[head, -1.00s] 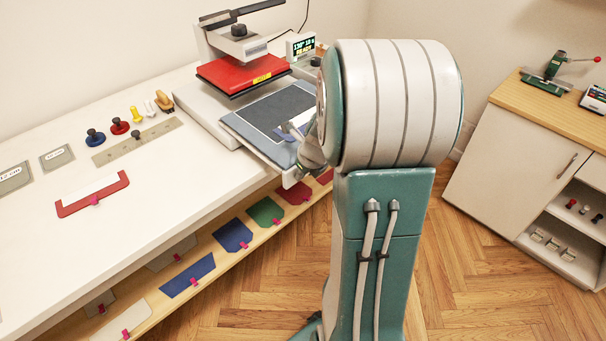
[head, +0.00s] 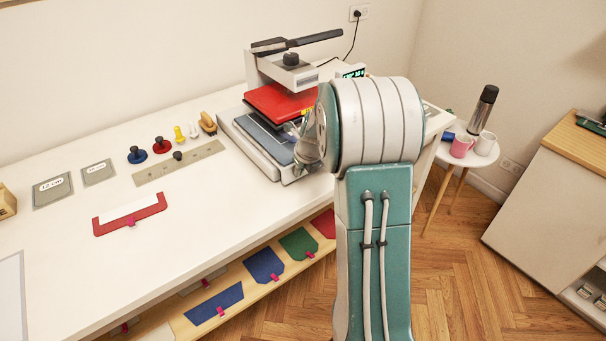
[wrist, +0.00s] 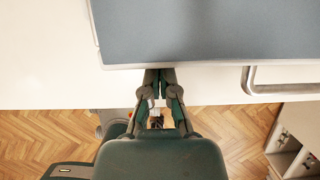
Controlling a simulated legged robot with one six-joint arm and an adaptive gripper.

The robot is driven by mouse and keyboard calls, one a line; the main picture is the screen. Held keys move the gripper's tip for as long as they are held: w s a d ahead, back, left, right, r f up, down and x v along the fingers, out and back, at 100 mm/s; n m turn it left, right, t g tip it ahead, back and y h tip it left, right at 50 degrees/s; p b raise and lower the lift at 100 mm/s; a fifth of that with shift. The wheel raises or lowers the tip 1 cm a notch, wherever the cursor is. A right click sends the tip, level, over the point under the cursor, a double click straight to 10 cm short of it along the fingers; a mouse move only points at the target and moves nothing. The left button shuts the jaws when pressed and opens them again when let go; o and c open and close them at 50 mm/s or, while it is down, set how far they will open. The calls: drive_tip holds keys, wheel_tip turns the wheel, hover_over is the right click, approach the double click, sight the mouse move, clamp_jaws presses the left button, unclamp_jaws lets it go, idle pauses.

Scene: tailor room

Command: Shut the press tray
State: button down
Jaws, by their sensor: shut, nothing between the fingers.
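The press tray (head: 262,135) is a flat slide with a dark grey-blue pad, at the front of the heat press under its red upper plate (head: 282,102). In the head view its front lies close to the front of the press base (head: 238,135). In the wrist view the tray (wrist: 200,30) fills the top, with a grey bar handle (wrist: 285,88) at its front edge on the right. My gripper (wrist: 160,74) is shut and empty, its tips at the tray's front edge, left of the handle; contact looks likely. In the head view my arm partly hides the gripper and the tray's right side.
The white table (head: 100,265) holds several knobbed stamps, a ruler strip (head: 180,163) and a red-edged template (head: 130,214) left of the press. A shelf below holds coloured pieces. A round stool (head: 470,150) with mugs and a flask stands right. Wooden floor is clear in front.

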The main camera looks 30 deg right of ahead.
drive_tip(key=shift+w, duration=0.9)
drive_tip(key=shift+r, duration=0.1)
